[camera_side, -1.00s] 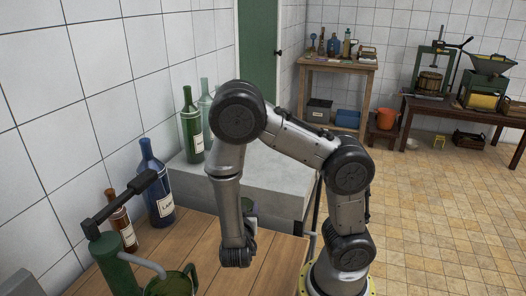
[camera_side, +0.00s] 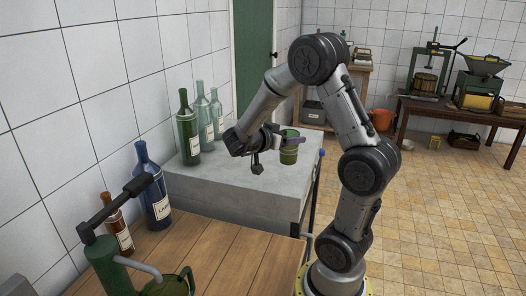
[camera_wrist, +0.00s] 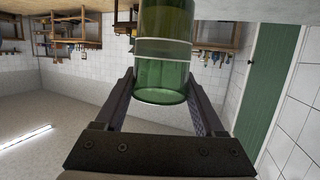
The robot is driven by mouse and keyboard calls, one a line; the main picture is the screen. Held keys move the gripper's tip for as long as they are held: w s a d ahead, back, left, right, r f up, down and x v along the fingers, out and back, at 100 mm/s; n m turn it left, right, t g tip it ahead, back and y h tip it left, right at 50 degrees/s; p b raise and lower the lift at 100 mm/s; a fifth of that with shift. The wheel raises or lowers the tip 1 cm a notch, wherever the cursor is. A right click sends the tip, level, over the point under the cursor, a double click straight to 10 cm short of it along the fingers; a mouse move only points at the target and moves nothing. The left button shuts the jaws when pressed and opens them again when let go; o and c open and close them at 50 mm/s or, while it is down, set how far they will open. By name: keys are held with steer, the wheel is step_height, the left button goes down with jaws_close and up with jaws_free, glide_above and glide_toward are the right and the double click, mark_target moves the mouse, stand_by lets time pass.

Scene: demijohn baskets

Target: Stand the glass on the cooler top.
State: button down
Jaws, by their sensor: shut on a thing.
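The green glass (camera_side: 289,153) is held by my gripper (camera_side: 290,140) in the side view, roughly upright over the right part of the cooler top (camera_side: 232,178). I cannot tell whether its base touches the surface or hangs a little above it. In the wrist view, where the room appears upside down, the green glass (camera_wrist: 163,60) is between the two fingers of my gripper (camera_wrist: 163,85). The cooler top is a flat, pale grey slab, partly hidden by my arm in the side view.
The wooden table (camera_side: 215,250) in front holds a blue bottle (camera_side: 154,190), a brown bottle (camera_side: 118,230) and a green corking device (camera_side: 108,265). The cooler's front-left top is clear.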

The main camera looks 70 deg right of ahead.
steer(key=shift+w+d+f, duration=1.15)
steer(key=shift+d+f, duration=0.85)
steer(key=shift+f, duration=0.15)
steer(key=shift+w+d+f, duration=1.2)
steer(key=shift+d+f, duration=0.75)
steer(key=shift+f, duration=0.2)
steer(key=shift+w+d+f, duration=1.15)
steer(key=shift+d+f, duration=0.85)
steer(key=shift+f, duration=0.15)
steer(key=shift+f, duration=0.15)
jaws_free()
